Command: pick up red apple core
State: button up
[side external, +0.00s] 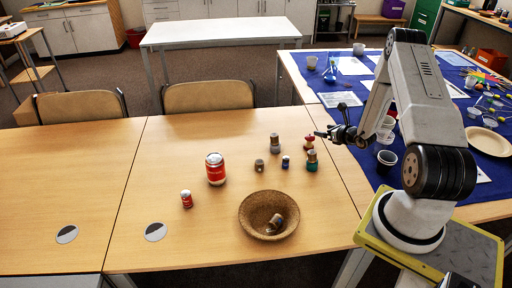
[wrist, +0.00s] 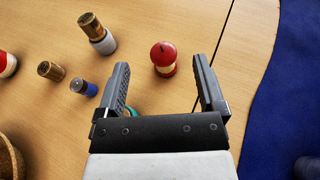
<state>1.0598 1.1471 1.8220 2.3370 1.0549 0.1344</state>
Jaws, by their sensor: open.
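The red apple core (side external: 309,142) stands upright on the wooden table, with a red top and a pale middle. In the wrist view the red apple core (wrist: 163,56) lies between the lines of my two fingers, around the level of their tips. My gripper (side external: 319,134) is open, close to the core on its right side in the side view. In the wrist view my gripper (wrist: 161,65) has its fingers spread, with nothing held. I cannot tell its exact height above the core.
A teal-based core (side external: 312,163) stands close by, mostly hidden in the wrist view. Grey (side external: 275,142), brown (side external: 259,165) and blue (side external: 285,162) ones stand left. A cork bowl (side external: 250,207) holds one item. Red cans (side external: 216,172) stand further left. A blue cloth (side external: 463,132) with cups lies right.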

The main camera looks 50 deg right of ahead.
send_near(309, 141)
jog(key=w+d+f, duration=0.2)
jog(key=shift+w+d+f, duration=0.1)
jog(key=shift+w+d, duration=0.25)
jog(key=shift+d, duration=0.05)
jog(key=shift+w, duration=0.1)
jog(key=shift+x, duration=1.2)
jog(key=shift+w+f, duration=0.1)
jog(key=shift+x, duration=2.5)
grip_shut()
